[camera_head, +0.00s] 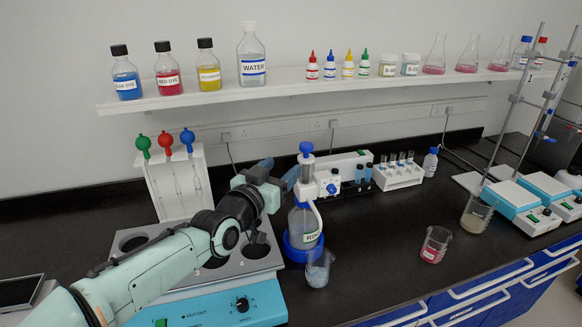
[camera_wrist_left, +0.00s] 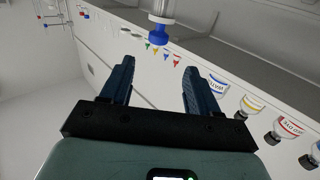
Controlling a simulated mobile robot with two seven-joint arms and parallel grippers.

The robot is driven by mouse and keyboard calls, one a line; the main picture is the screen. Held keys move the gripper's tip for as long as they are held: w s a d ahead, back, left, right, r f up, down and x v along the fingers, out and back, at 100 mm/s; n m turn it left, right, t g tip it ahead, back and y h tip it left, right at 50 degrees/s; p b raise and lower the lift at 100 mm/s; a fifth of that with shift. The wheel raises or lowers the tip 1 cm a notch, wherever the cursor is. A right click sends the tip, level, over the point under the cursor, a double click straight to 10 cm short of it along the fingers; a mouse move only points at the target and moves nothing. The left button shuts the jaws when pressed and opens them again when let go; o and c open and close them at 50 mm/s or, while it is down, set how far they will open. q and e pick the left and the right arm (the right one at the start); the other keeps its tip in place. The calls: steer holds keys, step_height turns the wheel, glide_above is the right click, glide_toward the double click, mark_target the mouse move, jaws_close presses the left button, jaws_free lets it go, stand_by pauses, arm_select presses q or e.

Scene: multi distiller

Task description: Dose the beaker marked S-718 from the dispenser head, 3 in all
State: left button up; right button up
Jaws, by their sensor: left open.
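The dispenser head (camera_head: 307,172) has a white body and a blue knob and sits on a labelled bottle (camera_head: 304,226) in a blue base ring. A small beaker (camera_head: 318,270) with pale contents stands at the bottle's front, near the spout side. A second beaker (camera_head: 434,246) with red contents stands to the right. Their labels are too small to read, so I cannot tell which is S-718. My left gripper (camera_head: 280,172) is open and empty, just left of the dispenser head. In the left wrist view the blue knob (camera_wrist_left: 158,31) lies beyond the open fingers (camera_wrist_left: 158,78). My right gripper is out of view.
A heating block (camera_head: 230,268) with wells lies under my left arm. A pipette stand (camera_head: 175,185) is behind it. A tube rack (camera_head: 398,178) stands behind right, and a third beaker (camera_head: 475,215) stands by the retort stand. The front right bench is mostly clear.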

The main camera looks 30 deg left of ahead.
mark_target(304, 147)
arm_select(q)
steer(key=w+b, duration=0.1)
steer(key=w, duration=0.2)
steer(key=w+b, duration=0.1)
steer(key=w, duration=0.2)
steer(key=shift+a+r, duration=0.1)
steer(key=shift+r, duration=0.1)
steer(key=shift+w+p, duration=0.5)
steer(key=shift+w, duration=0.35)
steer(key=w+p, duration=0.3)
steer(key=w, duration=0.1)
steer(key=shift+a+r+p, duration=0.15)
steer(key=shift+a+p, duration=0.1)
steer(key=shift+p, duration=0.15)
steer(key=shift+w+p, duration=0.4)
steer(key=shift+w, duration=0.3)
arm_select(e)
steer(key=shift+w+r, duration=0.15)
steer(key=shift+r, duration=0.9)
